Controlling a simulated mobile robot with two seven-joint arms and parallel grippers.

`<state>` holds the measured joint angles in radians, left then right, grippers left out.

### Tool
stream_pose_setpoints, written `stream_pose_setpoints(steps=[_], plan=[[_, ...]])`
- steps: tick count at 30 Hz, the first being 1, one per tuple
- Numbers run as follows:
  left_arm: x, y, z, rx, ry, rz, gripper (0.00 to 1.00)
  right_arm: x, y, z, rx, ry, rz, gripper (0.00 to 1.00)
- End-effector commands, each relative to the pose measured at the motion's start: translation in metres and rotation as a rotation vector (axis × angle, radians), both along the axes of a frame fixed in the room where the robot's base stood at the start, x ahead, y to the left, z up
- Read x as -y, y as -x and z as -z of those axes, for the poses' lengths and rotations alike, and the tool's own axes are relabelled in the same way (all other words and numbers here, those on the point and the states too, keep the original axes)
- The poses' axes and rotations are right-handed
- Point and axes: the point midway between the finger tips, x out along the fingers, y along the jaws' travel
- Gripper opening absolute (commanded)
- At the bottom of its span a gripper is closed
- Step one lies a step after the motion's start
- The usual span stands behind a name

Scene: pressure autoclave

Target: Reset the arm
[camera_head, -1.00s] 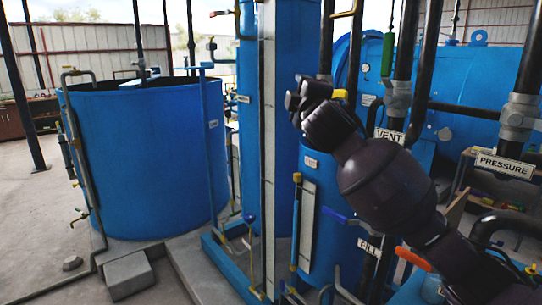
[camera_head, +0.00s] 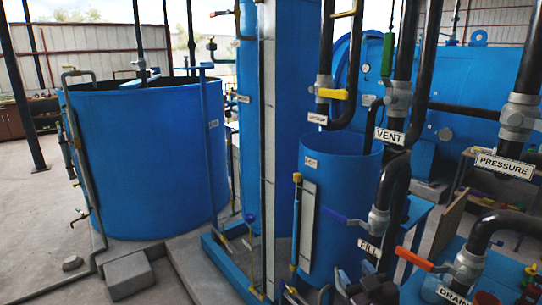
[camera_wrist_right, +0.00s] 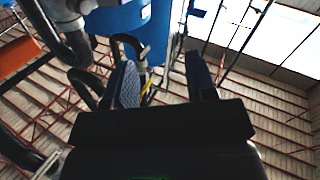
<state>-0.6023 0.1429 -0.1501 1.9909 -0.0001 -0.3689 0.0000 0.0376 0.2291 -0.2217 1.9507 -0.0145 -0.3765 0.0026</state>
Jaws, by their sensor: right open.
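My right gripper (camera_head: 372,289) shows only in part, as a dark shape at the bottom edge of the head view, below the FILL label. In the right wrist view its two fingers (camera_wrist_right: 163,82) stand apart with nothing between them. The gripper is open and empty, and that view looks up past blue tank and pipework to the roof. My left gripper is in neither view.
Labelled pipes stand close on the right: VENT (camera_head: 389,136), FILL (camera_head: 369,247), PRESSURE (camera_head: 505,164) and DRAIN (camera_head: 454,296). A blue valve handle (camera_head: 344,217) and an orange one (camera_head: 414,259) stick out low. A large blue tank (camera_head: 145,150) stands left. Floor at far left is clear.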

Motion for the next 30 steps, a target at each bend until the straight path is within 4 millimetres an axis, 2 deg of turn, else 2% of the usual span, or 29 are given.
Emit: stream_pose_setpoints(steps=[1,6,8,15,18,22,25,30], plan=[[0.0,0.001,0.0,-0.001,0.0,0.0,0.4,0.009,0.016,0.021,-0.039,-0.015,0.021,0.51],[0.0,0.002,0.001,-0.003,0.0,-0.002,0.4,0.038,0.068,0.084,-0.171,-0.053,0.095,0.51],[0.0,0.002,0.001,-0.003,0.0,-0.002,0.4,0.047,0.089,0.105,-0.22,-0.062,0.122,0.51],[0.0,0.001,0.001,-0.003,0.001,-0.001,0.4,0.076,0.181,0.182,-0.417,-0.082,0.224,0.51],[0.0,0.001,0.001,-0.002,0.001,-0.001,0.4,0.082,0.212,0.203,-0.481,-0.086,0.249,0.51],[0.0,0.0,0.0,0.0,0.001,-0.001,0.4,0.085,0.238,0.218,-0.53,-0.085,0.267,0.51],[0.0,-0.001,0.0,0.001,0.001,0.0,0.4,0.087,0.246,0.222,-0.544,-0.084,0.272,0.51],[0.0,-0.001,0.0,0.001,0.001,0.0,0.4,0.087,0.246,0.222,-0.544,-0.084,0.272,0.51]])
